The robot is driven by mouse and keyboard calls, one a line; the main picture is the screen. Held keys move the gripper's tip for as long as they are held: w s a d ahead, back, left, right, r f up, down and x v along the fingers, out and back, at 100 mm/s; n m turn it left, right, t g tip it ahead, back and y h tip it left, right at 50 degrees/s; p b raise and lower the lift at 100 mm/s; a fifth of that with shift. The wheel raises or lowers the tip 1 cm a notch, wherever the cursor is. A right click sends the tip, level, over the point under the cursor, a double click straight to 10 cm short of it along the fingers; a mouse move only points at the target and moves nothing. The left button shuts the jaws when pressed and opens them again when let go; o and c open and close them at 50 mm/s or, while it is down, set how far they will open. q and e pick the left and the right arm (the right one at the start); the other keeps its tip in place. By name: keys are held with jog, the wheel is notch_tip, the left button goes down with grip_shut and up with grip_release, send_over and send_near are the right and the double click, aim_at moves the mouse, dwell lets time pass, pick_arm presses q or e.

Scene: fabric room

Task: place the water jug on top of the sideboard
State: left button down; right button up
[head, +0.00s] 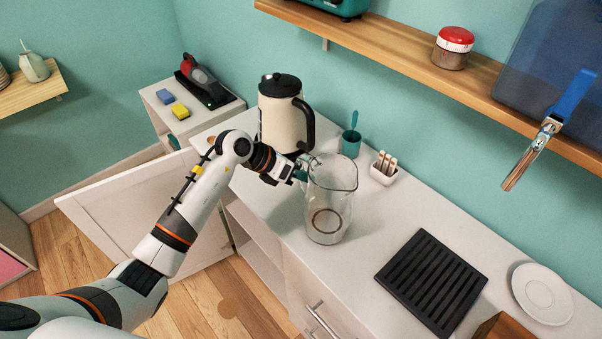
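The water jug (331,200) is a clear glass pitcher, upright over the front part of the white sideboard top (372,226). Its base looks to be on or very close to the surface; I cannot tell if there is a small gap. My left gripper (303,172) reaches in from the left and is at the jug's handle side, with its fingers closed around the handle. The fingertips are small and partly hidden by the handle and glass. My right gripper is not in view.
A cream kettle (281,118) stands behind my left wrist. A teal cup (350,145), a small white holder (384,168), a black slatted rack (431,281) and a white plate (542,293) are also on top. A cabinet door (140,212) hangs open. A wooden shelf (400,68) runs above.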

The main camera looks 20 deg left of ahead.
pick_arm(q)
jog(key=c, duration=1.4)
grip_release()
jog(key=shift+c, duration=0.2)
jog(key=shift+s, duration=0.1)
jog(key=shift+a+r, duration=0.1)
jog(key=b+v, duration=0.2)
jog(key=v, duration=1)
